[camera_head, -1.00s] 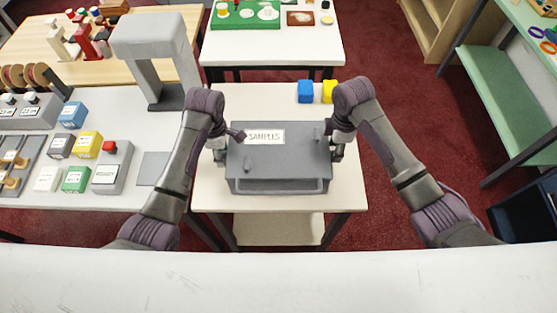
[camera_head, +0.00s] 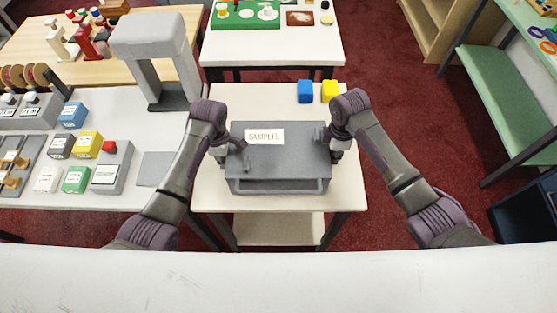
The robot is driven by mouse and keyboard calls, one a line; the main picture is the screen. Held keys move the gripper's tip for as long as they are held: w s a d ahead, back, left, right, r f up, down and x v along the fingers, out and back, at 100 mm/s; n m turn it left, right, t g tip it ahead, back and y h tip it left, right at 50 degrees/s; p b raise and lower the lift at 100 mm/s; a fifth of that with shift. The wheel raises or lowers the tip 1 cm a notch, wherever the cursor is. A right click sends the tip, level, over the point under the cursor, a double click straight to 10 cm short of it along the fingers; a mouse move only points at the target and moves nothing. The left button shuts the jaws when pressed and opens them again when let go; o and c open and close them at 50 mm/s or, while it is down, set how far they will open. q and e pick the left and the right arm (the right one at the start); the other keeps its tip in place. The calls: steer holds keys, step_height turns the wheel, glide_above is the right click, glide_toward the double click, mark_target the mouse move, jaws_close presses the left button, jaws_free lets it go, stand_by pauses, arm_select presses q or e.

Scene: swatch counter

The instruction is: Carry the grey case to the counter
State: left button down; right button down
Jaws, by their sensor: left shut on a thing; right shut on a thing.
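The grey case (camera_head: 285,167), with a white "SAMPLES" label (camera_head: 265,137), is over a small white-topped stand (camera_head: 348,193) in the middle. Whether it rests on the top or is just above it, I cannot tell. My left gripper (camera_head: 222,151) is shut at the case's left side, and my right gripper (camera_head: 335,147) is shut at its right side. The fingertips are partly hidden by the wrists and the case. A long white-topped counter (camera_head: 120,112) stands to the left; which surface is the task's counter is not marked.
A blue block (camera_head: 305,91) and a yellow block (camera_head: 329,91) stand behind the case. A grey arch-shaped device (camera_head: 155,45) and several coloured boxes occupy the left counter. A far white table (camera_head: 300,48) holds a green board (camera_head: 243,15). Red floor is open to the right.

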arm_select(q)
steer(key=shift+w+r, duration=0.1)
steer(key=shift+r, duration=0.1)
arm_select(e)
steer(key=shift+w+r, duration=0.1)
steer(key=shift+r, duration=0.1)
